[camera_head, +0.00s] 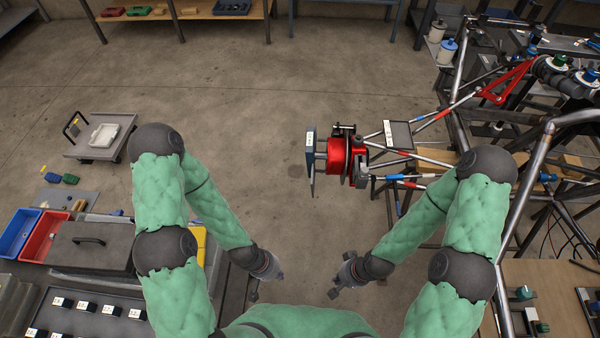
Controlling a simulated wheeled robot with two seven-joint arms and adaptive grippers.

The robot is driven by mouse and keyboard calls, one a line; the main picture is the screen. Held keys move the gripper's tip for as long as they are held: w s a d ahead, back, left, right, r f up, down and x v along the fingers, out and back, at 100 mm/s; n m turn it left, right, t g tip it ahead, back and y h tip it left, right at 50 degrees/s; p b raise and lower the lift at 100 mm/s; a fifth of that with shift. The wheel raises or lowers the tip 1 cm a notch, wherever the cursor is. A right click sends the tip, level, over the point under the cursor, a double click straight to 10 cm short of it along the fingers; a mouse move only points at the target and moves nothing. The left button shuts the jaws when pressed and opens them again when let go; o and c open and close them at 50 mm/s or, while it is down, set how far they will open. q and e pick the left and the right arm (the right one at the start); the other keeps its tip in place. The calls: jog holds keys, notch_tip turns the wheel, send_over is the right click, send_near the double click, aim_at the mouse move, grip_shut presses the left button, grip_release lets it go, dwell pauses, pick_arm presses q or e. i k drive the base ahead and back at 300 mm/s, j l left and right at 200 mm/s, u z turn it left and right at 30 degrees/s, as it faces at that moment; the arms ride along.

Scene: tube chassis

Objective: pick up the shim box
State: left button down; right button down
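I cannot tell for sure which thing is the shim box. One candidate is a grey box with a dark handle (92,262) at the left, beside the blue and red bins. Another is a dark tray (85,318) at the lower left, with several small black blocks bearing white labels. My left gripper (257,288) hangs over the floor left of the picture's centre line, right of both candidates and apart from them. My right gripper (337,289) hangs over the floor to its right. Both appear small and seen from above, and I see nothing held in either.
A blue bin (8,238) and a red bin (32,247) stand at the far left. A low cart (75,152) carries a white tray (104,135). A tube chassis with a red part (337,156) fills the right. The floor (265,100) between is clear.

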aim_at(84, 306)
jog(key=l+u, duration=0.15)
jog(key=u, duration=0.25)
jog(key=l+u, duration=0.15)
jog(key=u, duration=0.3)
jog(key=k+u, duration=0.1)
jog(key=u, duration=0.3)
jog(key=j+u, duration=0.1)
jog(key=u, duration=0.35)
jog(key=k+j+u, duration=0.1)
jog(key=u, duration=0.3)
jog(key=k+j+u, duration=0.1)
jog(key=u, duration=0.35)
